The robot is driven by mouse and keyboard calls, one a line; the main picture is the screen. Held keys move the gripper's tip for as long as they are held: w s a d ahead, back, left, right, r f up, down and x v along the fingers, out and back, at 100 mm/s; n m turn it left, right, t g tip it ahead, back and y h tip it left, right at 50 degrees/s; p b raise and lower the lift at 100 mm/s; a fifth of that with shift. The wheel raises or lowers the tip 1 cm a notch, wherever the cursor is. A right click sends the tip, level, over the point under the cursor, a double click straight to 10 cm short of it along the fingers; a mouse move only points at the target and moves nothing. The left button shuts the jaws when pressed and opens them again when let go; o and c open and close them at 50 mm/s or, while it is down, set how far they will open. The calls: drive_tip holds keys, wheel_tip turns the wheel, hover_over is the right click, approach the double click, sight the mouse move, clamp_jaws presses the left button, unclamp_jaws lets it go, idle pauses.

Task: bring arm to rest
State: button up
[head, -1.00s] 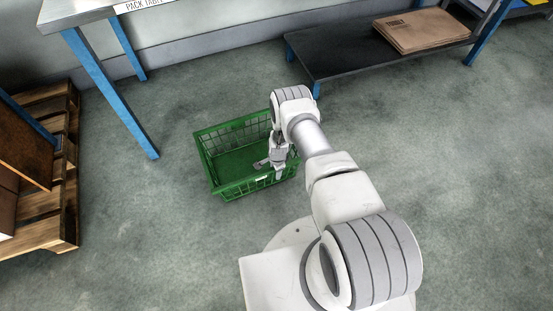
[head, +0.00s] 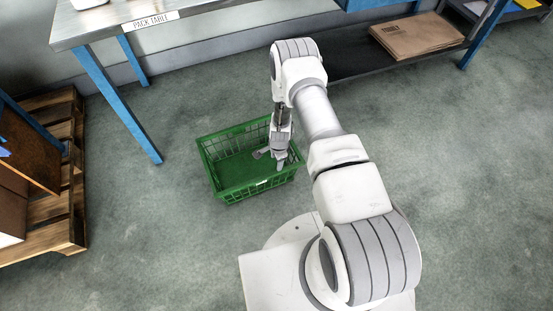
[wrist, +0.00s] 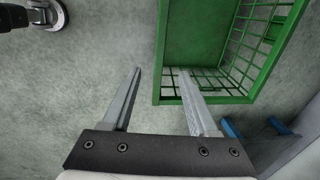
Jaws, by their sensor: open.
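My gripper (head: 270,159) is open and points down at the end of my bent arm. In the head view it overlaps the right part of a green plastic basket (head: 238,191) on the floor. There the left finger shows against bare floor, and the right finger overlaps the edge of the basket (wrist: 230,99). The visible part of the basket looks empty. My arm hides some of its right side in the head view. I cannot tell the gripper's height above the basket.
A pack table (head: 100,29) with blue legs stands at the upper left. A wooden pallet (head: 66,220) with a brown box is at the left edge. A low dark shelf (head: 400,57) bears a flat cardboard package (head: 417,36). The floor right of my arm is clear.

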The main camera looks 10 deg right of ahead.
idle(0.4)
drive_tip(key=w+r+n+t, duration=0.1)
drive_tip(key=w+r+n, duration=0.15)
drive_tip(key=r, duration=0.85)
drive_tip(key=w+r+n, duration=0.1)
drive_tip(key=w+r, duration=0.3)
drive_tip(key=r, duration=0.6)
wheel_tip(320, 180, up, 18)
drive_tip(key=s+n+t, duration=0.1)
drive_tip(key=s+n, duration=0.1)
drive_tip(key=n, duration=0.1)
drive_tip(key=s+r+n+t, duration=0.1)
drive_tip(key=s+r+n, duration=0.1)
drive_tip(key=s+r, duration=0.55)
drive_tip(key=s+r+n, duration=0.3)
drive_tip(key=s+r, duration=0.1)
drive_tip(key=r, duration=0.6)
drive_tip(key=s+r+n+t, duration=0.1)
drive_tip(key=s+r+n, duration=0.15)
drive_tip(key=s, duration=0.55)
drive_tip(key=s+r+n, duration=0.2)
drive_tip(key=s+r, duration=0.1)
drive_tip(key=s, duration=0.6)
wheel_tip(320, 180, up, 21)
drive_tip(key=p, duration=2.1)
drive_tip(key=shift+s+d+r, duration=0.15)
drive_tip(key=shift+s+r, duration=0.05)
drive_tip(key=shift+s, duration=0.05)
